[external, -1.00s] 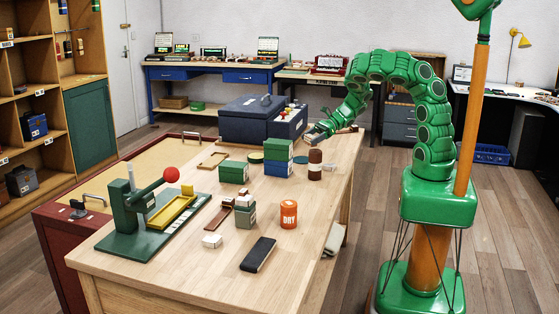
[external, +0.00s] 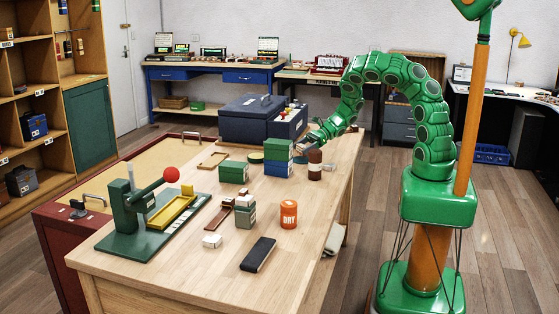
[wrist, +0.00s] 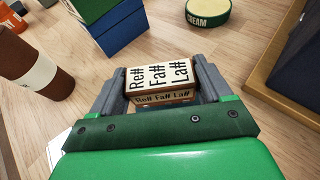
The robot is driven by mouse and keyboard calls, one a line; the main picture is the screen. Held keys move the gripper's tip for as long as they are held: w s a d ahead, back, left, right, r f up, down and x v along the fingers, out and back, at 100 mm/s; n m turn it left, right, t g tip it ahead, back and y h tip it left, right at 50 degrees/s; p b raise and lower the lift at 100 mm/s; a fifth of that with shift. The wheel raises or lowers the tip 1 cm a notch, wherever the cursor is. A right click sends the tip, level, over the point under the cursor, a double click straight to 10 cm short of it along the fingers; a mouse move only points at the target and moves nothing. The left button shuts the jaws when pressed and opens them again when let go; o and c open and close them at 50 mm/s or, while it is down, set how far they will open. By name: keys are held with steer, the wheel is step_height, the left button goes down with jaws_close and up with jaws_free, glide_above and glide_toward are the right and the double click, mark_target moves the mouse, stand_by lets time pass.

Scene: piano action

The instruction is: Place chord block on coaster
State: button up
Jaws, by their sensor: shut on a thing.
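The chord block (wrist: 157,80) is a small cream and brown block labelled "Re# Fa# La#" in the wrist view. My gripper (wrist: 158,88) is shut on its sides. In the external view my gripper (external: 302,146) is low over the table's far right part, just behind the brown bottle and right of the stacked blocks. A dark bluish round shape (external: 300,159), probably the coaster, shows partly below my gripper there. In the wrist view the spot under the block is mostly hidden; I cannot tell whether the block touches anything.
A brown bottle (external: 315,165) stands close to my gripper. A blue block with a green one on top (external: 278,160) stands to the left. A round green cream tin (wrist: 208,12) lies beyond. A dark blue case (external: 245,120) stands behind.

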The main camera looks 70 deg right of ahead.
steer(key=shift+f, duration=1.25)
steer(key=shift+f, duration=0.1)
steer(key=o, duration=1)
steer(key=shift+v, duration=6.05)
